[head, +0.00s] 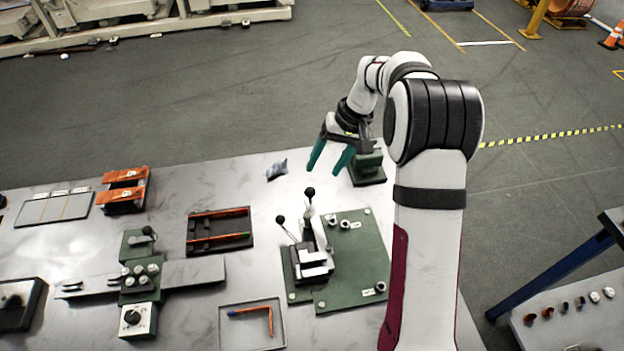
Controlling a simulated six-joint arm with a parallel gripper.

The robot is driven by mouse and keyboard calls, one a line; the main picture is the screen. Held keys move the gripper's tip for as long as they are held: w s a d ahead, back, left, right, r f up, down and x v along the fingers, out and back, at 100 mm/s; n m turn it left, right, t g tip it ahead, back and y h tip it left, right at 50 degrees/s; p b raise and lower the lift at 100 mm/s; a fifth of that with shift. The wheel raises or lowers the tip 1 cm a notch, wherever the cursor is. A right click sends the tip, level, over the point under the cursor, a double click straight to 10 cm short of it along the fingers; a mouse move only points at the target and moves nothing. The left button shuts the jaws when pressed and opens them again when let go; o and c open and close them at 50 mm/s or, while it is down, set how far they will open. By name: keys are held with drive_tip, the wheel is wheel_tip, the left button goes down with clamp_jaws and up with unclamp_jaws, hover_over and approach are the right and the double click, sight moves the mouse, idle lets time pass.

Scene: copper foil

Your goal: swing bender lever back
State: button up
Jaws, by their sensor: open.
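The bender (309,262) stands on a green base plate (352,285) on the grey table, right of the table's middle. It has two levers with black ball knobs. One lever (287,229) leans to the upper left, and its knob is at the left. The other lever (309,205) stands nearly upright, with its knob at the top. My gripper (329,163) is above and behind the bender, with its two teal fingers apart and pointing down and left. Nothing shows between the fingers. It is clear of both knobs.
A green block-like fixture (367,168) stands close behind my gripper. A dark tray (219,232) with copper strips lies left of the bender. A shallow tray (251,325) holds a bent copper piece (270,320). A green machine with a dial (139,280) stands further left. A crumpled cloth (277,170) lies near the back edge.

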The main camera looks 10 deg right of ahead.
sight(312, 189)
drive_tip(key=x, duration=0.8)
drive_tip(key=shift+f, duration=0.1)
clamp_jaws()
idle(1.0)
